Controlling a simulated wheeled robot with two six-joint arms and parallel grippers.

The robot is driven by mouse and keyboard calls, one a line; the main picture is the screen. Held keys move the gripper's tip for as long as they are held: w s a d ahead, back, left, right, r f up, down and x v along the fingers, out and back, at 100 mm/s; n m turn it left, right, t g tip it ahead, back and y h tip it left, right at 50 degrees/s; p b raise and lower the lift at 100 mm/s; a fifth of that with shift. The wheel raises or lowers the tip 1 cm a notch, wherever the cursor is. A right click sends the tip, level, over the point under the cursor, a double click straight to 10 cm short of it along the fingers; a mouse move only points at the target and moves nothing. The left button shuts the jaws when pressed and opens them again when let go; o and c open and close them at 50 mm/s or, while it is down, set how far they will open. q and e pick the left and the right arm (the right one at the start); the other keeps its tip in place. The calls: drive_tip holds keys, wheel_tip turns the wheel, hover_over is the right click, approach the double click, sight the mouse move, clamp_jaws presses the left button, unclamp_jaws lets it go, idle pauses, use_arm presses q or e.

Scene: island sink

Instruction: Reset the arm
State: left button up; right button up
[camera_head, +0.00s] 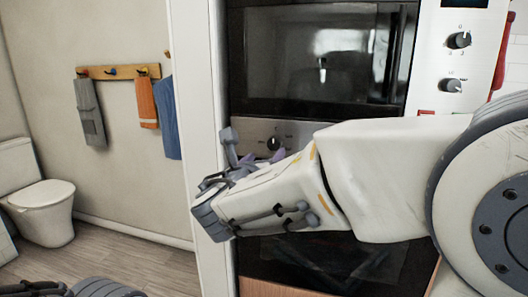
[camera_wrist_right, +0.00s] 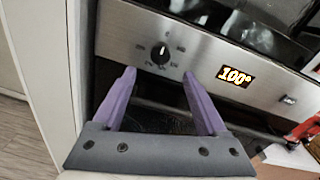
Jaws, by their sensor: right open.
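My right arm (camera_head: 375,170) reaches in from the right across the front of the oven unit in the head view. My right gripper (camera_head: 250,158) is at its far end, partly hidden behind the wrist, close to the oven control panel. In the right wrist view my right gripper (camera_wrist_right: 158,75) shows two purple fingers spread apart with nothing between them. A round black knob (camera_wrist_right: 160,53) is just beyond the fingertips. I cannot tell whether they touch the panel. Part of my left arm (camera_head: 100,288) shows at the bottom left; its fingers are out of frame.
The oven panel (camera_wrist_right: 205,50) has a display (camera_wrist_right: 236,76) reading 100°. A dark-glass appliance (camera_head: 310,60) is above it. A white door frame (camera_head: 200,110) stands left of the unit. Further left are hanging towels (camera_head: 148,103), a toilet (camera_head: 42,205) and open wooden floor (camera_head: 110,250).

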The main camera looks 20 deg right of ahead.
drive_tip(key=shift+v, duration=1)
